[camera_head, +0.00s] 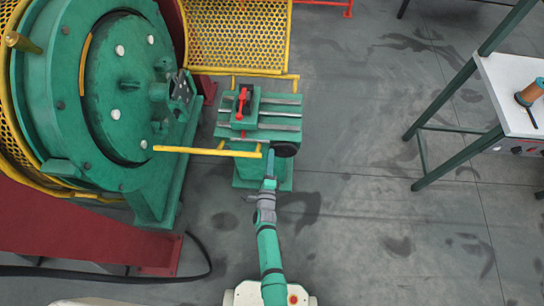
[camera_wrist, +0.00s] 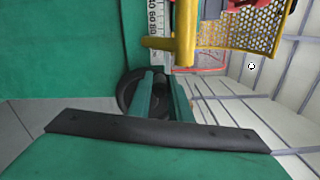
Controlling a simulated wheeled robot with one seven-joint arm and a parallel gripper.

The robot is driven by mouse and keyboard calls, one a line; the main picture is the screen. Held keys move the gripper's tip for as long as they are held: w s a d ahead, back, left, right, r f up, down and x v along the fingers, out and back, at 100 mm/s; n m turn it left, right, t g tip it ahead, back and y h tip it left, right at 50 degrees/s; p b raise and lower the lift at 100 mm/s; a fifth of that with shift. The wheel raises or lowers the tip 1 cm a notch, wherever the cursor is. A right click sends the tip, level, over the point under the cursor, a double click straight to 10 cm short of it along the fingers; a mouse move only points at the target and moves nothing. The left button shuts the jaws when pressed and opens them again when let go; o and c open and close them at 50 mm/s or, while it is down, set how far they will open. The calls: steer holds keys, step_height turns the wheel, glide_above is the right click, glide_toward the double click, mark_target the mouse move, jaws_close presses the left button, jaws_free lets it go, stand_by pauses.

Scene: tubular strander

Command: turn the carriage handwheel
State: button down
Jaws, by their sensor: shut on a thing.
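The carriage handwheel (camera_head: 287,149) is a dark round wheel on the near right side of the green carriage (camera_head: 258,104). In the wrist view its black rim (camera_wrist: 125,92) shows to the left of and behind my fingers. My gripper (camera_head: 271,155) reaches up to the wheel from the near side. In the wrist view the two teal fingers of my gripper (camera_wrist: 160,82) are close together at the wheel and shut on part of it. The fingers hide the gripped part, so I cannot tell whether it is the rim or a handle.
A yellow bar (camera_head: 207,151) runs just left of my gripper, and it also crosses close above the fingers in the wrist view (camera_wrist: 185,35). The large green strander drum (camera_head: 125,85) stands at left. A white-topped table (camera_head: 500,80) is at right, with clear floor between.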

step_height(320, 180, down, 3)
steer(key=n, duration=3.1)
glide_toward(296, 153)
steer(key=w+a+f, duration=0.2)
steer(key=w+f, duration=0.3)
steer(key=shift+w+d+r+n, duration=0.1)
steer(key=shift+d+r+n, duration=0.25)
steer(key=shift+r+n, duration=0.95)
steer(key=shift+w+d+r+n, duration=0.1)
steer(key=shift+d+r+n, duration=0.3)
steer(key=shift+n, duration=1.85)
steer(key=shift+d+r+n, duration=0.35)
steer(key=shift+r+n, duration=0.4)
steer(key=shift+n, duration=1)
steer(key=c, duration=1.6)
jaws_free()
